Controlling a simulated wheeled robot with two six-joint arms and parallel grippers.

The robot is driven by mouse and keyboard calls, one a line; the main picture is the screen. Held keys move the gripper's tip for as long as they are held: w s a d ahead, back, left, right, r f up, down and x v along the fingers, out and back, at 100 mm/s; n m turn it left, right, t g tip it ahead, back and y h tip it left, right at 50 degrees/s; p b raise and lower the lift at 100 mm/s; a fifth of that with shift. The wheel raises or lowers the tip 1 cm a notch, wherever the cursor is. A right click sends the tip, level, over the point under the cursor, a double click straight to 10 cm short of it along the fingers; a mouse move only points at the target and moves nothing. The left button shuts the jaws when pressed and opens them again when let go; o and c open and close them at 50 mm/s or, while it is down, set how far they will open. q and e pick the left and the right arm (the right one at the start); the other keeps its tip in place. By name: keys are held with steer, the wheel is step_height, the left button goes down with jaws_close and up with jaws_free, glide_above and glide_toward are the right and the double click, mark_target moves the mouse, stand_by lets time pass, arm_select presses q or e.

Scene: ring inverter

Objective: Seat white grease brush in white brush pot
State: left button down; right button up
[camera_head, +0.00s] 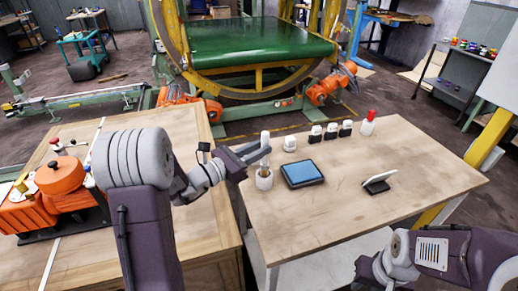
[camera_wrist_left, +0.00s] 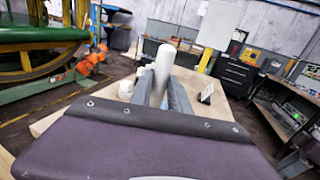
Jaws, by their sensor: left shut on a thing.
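The white grease brush (camera_head: 265,138) is upright in my left gripper (camera_head: 259,153), which is shut on it. In the left wrist view the brush (camera_wrist_left: 163,62) stands between the two fingers (camera_wrist_left: 162,92). The white brush pot (camera_head: 264,183) stands on the light wooden table, directly below the gripper in the head view. The brush's lower part shows at the pot's mouth. I cannot tell how deep it sits. The pot is not clearly visible in the wrist view. My right arm is at the lower right, with its fingers out of view.
A blue pad (camera_head: 303,173) lies right of the pot. Several small stamps (camera_head: 331,131) and a red-topped bottle (camera_head: 368,123) line the back edge. A small stand (camera_head: 379,182) is at the right. The table's front middle is clear.

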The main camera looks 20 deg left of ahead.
arm_select(q)
steer(key=shift+f+b, duration=1.7)
steer(key=shift+f, duration=0.3)
steer(key=c, duration=1.2)
jaws_free()
steer(key=shift+r, duration=0.1)
steer(key=shift+o, duration=0.2)
steer(key=v, duration=0.9)
steer(key=shift+p, duration=0.4)
